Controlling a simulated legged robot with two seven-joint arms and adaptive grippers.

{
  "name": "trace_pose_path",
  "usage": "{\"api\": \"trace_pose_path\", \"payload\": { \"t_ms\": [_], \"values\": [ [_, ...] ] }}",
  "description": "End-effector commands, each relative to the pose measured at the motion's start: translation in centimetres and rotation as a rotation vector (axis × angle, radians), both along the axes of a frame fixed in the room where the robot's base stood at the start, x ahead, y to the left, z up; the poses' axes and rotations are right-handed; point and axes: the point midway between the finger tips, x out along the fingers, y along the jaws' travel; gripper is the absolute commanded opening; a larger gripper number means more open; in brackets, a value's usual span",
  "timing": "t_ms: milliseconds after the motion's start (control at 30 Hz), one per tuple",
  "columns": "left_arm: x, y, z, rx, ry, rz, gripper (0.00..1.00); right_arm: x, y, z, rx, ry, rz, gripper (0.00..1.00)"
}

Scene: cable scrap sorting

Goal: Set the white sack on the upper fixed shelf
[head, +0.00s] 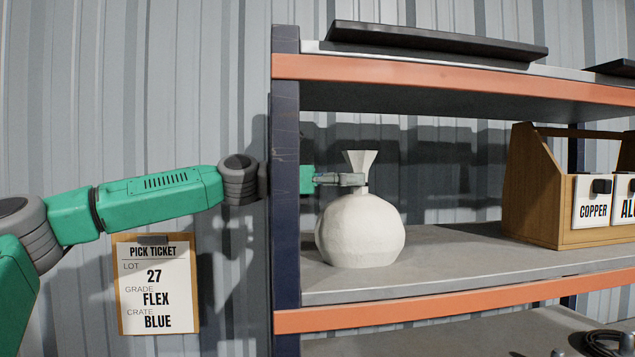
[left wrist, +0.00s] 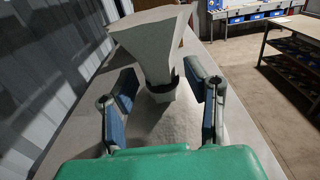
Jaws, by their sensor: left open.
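The white sack (head: 360,230), round with a tied neck and flared top, stands upright on the grey middle deck (head: 450,262) of the rack, close to the left post. My left gripper (head: 352,180) reaches in past that post at the height of the sack's neck. In the left wrist view, the open fingers (left wrist: 162,85) lie on either side of the sack's neck (left wrist: 160,45), with gaps visible beside the dark tie. The sack's body is partly hidden below my wrist there. My right gripper is not in view.
A dark blue post (head: 286,200) stands beside my left arm. The top deck (head: 440,68) is above, carrying a black flat piece (head: 430,40). A wooden carrier (head: 535,190) with labels stands to the right. Bare deck lies between sack and carrier. Black cable (head: 605,342) lies below.

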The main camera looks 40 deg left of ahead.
Motion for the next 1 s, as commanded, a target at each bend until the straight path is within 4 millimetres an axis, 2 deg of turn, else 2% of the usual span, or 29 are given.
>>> {"api": "trace_pose_path", "payload": {
  "t_ms": [200, 600, 1000],
  "values": [
    [-2.8, 2.4, 0.2, -0.002, -0.006, 0.0, 0.42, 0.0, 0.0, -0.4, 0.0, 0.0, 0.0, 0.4],
    [-6.7, 5.6, 0.0, -0.003, -0.003, -0.005, 0.42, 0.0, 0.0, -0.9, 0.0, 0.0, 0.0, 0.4],
    [-7.5, 6.3, 0.0, 0.0, 0.001, -0.001, 0.42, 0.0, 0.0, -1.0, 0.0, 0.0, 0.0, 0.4]
  ]
}}
